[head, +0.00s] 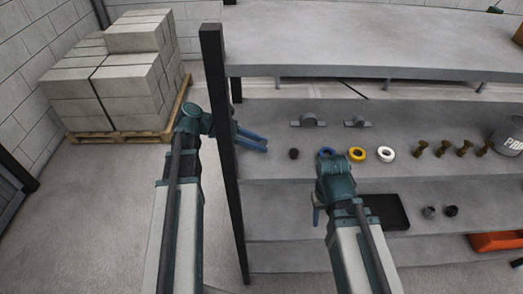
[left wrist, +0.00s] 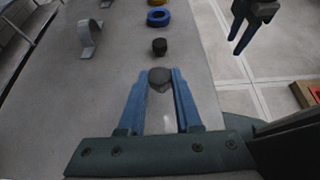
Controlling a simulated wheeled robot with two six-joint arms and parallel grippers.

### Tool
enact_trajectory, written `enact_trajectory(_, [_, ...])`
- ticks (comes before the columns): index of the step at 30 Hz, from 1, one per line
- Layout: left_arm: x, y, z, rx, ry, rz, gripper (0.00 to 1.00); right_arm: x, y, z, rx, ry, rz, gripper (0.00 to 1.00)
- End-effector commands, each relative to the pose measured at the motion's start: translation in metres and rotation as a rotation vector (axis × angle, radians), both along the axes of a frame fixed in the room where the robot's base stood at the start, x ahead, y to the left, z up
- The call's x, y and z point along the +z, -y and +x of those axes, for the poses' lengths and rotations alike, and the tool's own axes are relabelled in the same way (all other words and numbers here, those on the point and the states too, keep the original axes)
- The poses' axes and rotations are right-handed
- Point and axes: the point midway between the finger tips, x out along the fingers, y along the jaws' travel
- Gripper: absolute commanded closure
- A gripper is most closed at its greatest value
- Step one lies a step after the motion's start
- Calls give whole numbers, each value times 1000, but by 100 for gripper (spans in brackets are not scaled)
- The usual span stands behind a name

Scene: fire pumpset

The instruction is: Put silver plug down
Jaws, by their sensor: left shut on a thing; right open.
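My left gripper (head: 264,142) reaches over the left end of the grey shelf (head: 265,112). In the left wrist view its blue fingers (left wrist: 160,84) are shut on a dark grey, round-topped plug (left wrist: 160,79), which looks like the silver plug. Whether the plug touches the shelf is unclear. A black plug (head: 294,154) stands on the shelf just beyond the fingertips, and it also shows in the left wrist view (left wrist: 160,46). My right gripper (head: 317,214) is in front of the shelf edge, open and apart from the plugs.
Blue (head: 327,153), yellow (head: 357,154) and white (head: 388,154) rings lie in a row to the right. Two grey brackets (head: 308,121) (head: 358,122) sit behind. A black post (head: 222,150) stands at the shelf's left end. A black tray (head: 387,211) is lower down.

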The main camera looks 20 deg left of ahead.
Motion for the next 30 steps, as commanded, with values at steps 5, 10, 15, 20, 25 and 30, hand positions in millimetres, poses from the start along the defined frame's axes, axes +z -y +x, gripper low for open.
enact_trajectory(5, [0, 11, 3, -2, 2, -1, 100, 0, 0, 0, 0, 0, 0, 50])
enact_trajectory(10, [-28, 9, 3, 0, 2, -1, 100, -28, 0, 0, 0, 1, 0, 50])
enact_trajectory(15, [-37, 9, 3, 0, 1, -1, 100, -38, 0, 0, 4, 1, -1, 50])
enact_trajectory(20, [-35, 9, 2, 0, 1, -1, 100, -35, 0, 0, 4, 1, -1, 50])
enact_trajectory(25, [-39, 9, 2, 0, 1, -1, 100, -39, 0, 0, 5, 1, -1, 50])
enact_trajectory(30, [-38, 9, 2, 0, 1, 0, 44, -38, 0, 0, 5, 1, -1, 50])
